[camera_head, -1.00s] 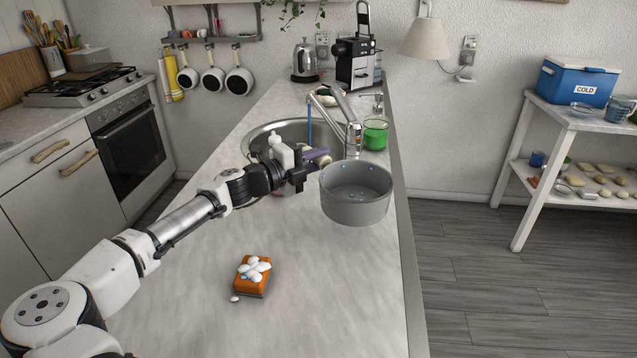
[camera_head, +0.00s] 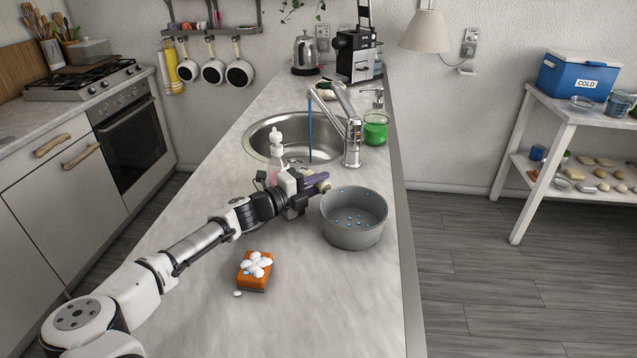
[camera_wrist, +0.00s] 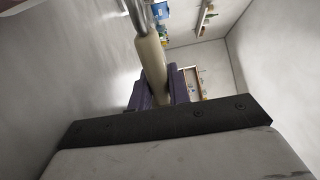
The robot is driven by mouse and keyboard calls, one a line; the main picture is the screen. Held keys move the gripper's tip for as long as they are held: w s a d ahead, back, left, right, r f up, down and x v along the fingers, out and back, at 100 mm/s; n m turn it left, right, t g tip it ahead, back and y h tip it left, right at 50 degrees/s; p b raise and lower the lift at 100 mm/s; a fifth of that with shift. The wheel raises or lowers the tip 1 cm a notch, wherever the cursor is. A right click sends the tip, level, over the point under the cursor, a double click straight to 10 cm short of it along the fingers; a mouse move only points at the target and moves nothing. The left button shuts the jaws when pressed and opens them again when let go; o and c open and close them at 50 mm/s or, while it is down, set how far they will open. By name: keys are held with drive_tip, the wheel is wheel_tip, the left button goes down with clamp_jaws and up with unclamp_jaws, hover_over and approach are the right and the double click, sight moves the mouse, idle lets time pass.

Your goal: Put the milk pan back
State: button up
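The milk pan (camera_head: 352,232) is a round grey pan with blue water drops inside. It is upright over the right side of the counter, in front of the tap; I cannot tell if its base touches the counter. My gripper (camera_head: 318,182) is at its left rim, with purple fingers around the pan's handle. In the wrist view, the cream handle (camera_wrist: 152,62) lies between the two purple fingers of my gripper (camera_wrist: 158,88), which are closed on it. Most of the handle is hidden in the head view.
An orange sponge (camera_head: 255,280) with foam is on the counter in front. Several pans (camera_head: 213,72) hang under a wall rail (camera_head: 210,30).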

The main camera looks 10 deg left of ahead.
drive_tip(key=o, duration=0.4)
drive_tip(key=shift+r, duration=0.15)
drive_tip(key=b+v, duration=0.3)
drive_tip(key=v, duration=0.7)
drive_tip(key=shift+s+a+b, duration=0.2)
drive_tip(key=shift+a+b, duration=0.1)
drive_tip(key=shift+s+a, duration=0.45)
drive_tip(key=shift+s, duration=0.05)
